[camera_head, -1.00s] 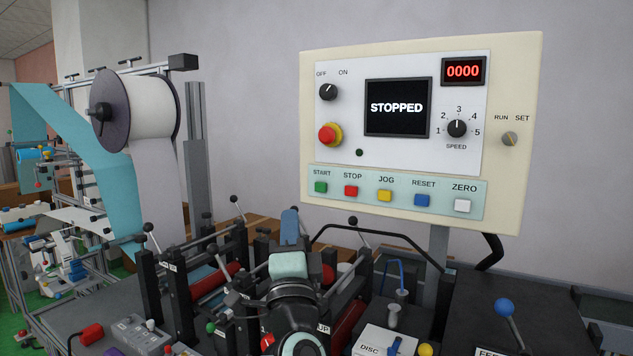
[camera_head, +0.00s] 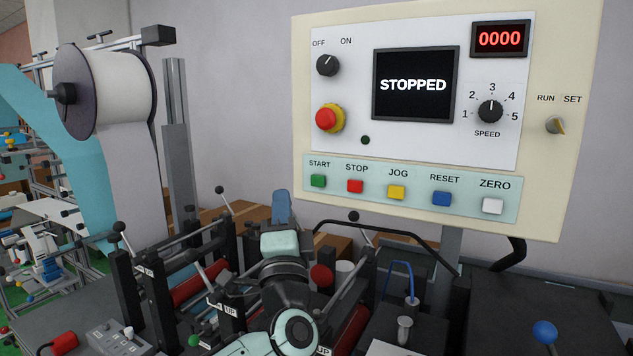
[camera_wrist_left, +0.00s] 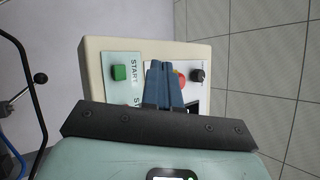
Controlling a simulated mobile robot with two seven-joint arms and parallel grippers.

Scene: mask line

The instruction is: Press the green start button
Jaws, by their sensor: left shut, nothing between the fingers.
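The green start button (camera_head: 318,181) is at the left end of the pale button strip on the control panel, below its START label. It also shows in the left wrist view (camera_wrist_left: 119,72), left of the fingers. My left gripper (camera_head: 282,194) points up toward the panel, below and left of the start button in the head view, apart from it. Its blue fingers (camera_wrist_left: 163,66) are shut and empty. The panel screen (camera_head: 413,86) reads STOPPED. My right gripper is not in view.
The strip also has red stop (camera_head: 355,186), yellow jog (camera_head: 396,192), blue reset (camera_head: 441,199) and white zero (camera_head: 492,206) buttons. A red emergency knob (camera_head: 327,118) sits above. A black bent rail (camera_head: 390,234) and machine rollers lie below the panel.

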